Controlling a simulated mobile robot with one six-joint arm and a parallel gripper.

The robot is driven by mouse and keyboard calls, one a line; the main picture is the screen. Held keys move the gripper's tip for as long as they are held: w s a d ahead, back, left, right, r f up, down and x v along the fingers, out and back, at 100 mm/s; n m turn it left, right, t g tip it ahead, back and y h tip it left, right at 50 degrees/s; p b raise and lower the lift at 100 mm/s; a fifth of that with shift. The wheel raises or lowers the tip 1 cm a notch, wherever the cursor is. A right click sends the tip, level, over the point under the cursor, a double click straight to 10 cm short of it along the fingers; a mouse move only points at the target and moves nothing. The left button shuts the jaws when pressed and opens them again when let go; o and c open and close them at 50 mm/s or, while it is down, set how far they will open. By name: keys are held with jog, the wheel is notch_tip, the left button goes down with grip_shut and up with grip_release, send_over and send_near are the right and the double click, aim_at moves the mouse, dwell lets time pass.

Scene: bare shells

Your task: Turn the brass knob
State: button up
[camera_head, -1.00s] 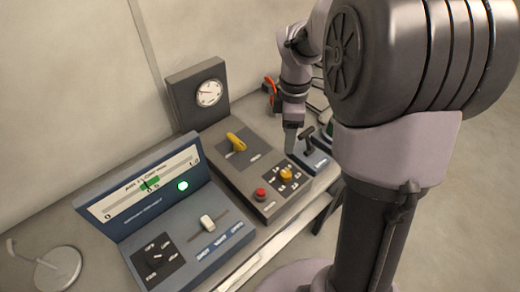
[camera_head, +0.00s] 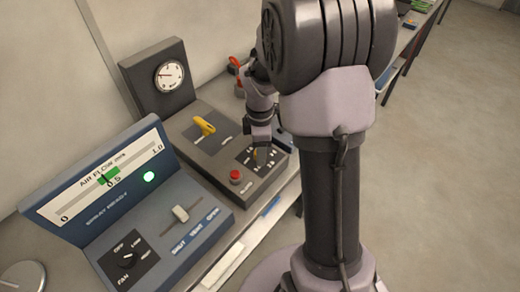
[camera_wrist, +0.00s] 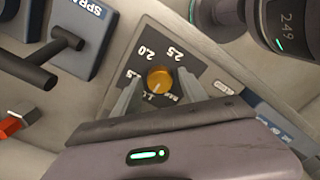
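The brass knob (camera_wrist: 160,79) sits on a dark dial plate (camera_wrist: 197,42) with printed numbers, among them 2.0 and 2.5. In the head view the plate is on the grey control box, right of a red button (camera_head: 236,176). My gripper (camera_head: 258,157) points down over it and hides most of the knob there. In the wrist view the knob lies between the fingertips of my open gripper (camera_wrist: 160,84), with a small gap visible on each side. I cannot tell whether the fingertips are level with the knob.
A yellow lever (camera_head: 205,125) is on the same box. A gauge (camera_head: 170,75) stands behind it. To the left is a blue panel (camera_head: 197,232) with a slider (camera_head: 180,214), a dial (camera_head: 127,260) and a lit green lamp (camera_head: 149,177). A black lever (camera_wrist: 52,58) shows in the wrist view.

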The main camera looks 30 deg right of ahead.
grip_shut()
